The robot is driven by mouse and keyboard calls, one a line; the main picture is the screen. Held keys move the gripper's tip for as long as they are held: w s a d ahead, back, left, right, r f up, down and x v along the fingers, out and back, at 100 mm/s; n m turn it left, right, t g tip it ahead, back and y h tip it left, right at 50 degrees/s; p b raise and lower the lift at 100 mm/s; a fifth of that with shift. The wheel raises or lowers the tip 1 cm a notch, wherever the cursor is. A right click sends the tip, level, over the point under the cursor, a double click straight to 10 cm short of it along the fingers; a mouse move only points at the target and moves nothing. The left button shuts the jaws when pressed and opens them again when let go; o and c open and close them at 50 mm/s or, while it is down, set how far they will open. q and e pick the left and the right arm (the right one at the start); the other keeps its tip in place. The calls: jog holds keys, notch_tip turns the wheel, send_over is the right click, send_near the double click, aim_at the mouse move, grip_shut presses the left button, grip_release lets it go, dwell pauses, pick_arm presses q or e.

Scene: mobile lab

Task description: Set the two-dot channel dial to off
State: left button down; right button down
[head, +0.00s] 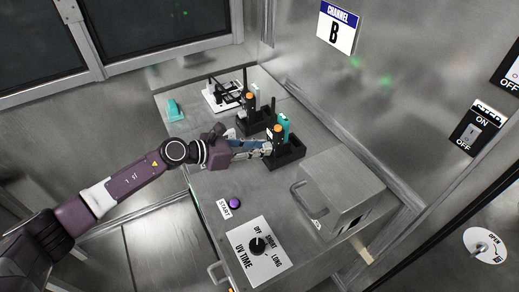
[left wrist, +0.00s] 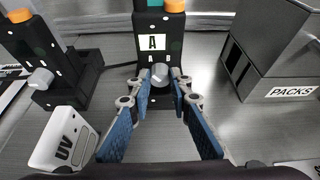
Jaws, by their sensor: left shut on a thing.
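My left gripper (left wrist: 163,88) has its two blue-padded fingers on either side of a small grey dial (left wrist: 160,74) and is shut on it. The dial is on the front of a black unit (left wrist: 163,22) with a white A label. In the head view my left gripper (head: 262,149) reaches from the left to this black unit (head: 288,155). A second black unit (left wrist: 30,42) with an orange top and its own grey dial (left wrist: 41,78) stands to the left in the wrist view. I cannot make out which dial has two dots. My right gripper is out of view.
A white UV-marked object (left wrist: 62,142) lies close to the left finger. A grey box marked PACKS (left wrist: 275,55) stands to the right. On the bench are a purple START button (head: 235,203) and a UV TIME dial (head: 257,246). A CHANNEL B sign (head: 338,25) hangs on the wall.

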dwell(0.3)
pick_arm(q)
jog(key=c, duration=2)
grip_release()
jog(key=shift+c, duration=0.2)
jog(key=v, duration=1.2)
